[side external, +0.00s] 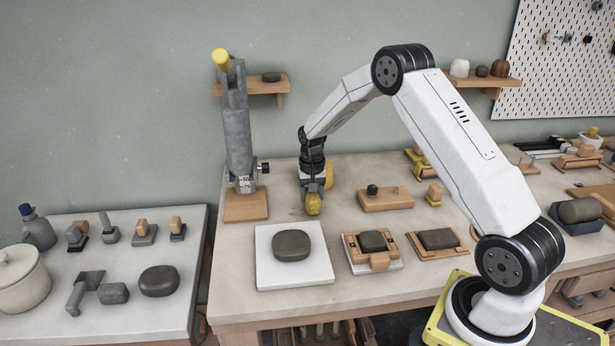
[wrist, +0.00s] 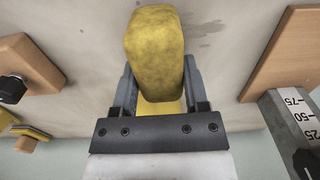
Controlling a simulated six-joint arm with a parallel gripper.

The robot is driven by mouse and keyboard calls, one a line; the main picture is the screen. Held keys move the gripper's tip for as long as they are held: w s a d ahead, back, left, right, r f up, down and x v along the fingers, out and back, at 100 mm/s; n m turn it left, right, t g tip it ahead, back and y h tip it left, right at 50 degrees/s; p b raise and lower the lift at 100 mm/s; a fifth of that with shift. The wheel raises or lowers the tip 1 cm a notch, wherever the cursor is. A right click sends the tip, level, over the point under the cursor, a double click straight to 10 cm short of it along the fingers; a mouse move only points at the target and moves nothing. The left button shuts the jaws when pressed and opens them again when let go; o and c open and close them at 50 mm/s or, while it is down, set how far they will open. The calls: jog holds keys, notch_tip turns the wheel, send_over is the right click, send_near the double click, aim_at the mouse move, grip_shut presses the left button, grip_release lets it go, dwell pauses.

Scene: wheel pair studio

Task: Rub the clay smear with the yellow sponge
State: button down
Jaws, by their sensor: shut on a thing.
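My gripper (side external: 313,188) points down over the back of the main table, shut on the yellow sponge (side external: 313,205). In the wrist view the sponge (wrist: 155,38) sits upright between the two fingers of my gripper (wrist: 160,90). The clay smear (wrist: 205,32) shows in the wrist view as a faint grey patch on the tabletop, just right of the sponge. The sponge may hide part of it. I cannot make the smear out in the side view, and I cannot tell whether the sponge touches the table.
A grey upright tool with a scale (side external: 238,150) stands on a wooden base (side external: 246,206) to the left. In front lies a white board (side external: 268,268) with a dark clay lump (side external: 291,245). A wooden block (side external: 386,200) stands to the right. Bare tabletop surrounds the sponge.

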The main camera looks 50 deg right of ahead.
jog(key=shift+w+a, duration=1)
jog(key=shift+a, duration=0.05)
jog(key=shift+f, duration=0.55)
dwell(0.3)
jog(key=shift+w+a+f, duration=0.2)
jog(key=shift+w+a, duration=0.75)
jog(key=shift+a, duration=0.15)
jog(key=shift+a, duration=0.1)
jog(key=shift+s+d+r, duration=0.1)
jog(key=shift+d+r, duration=0.05)
jog(key=shift+d, duration=0.1)
dwell(1.2)
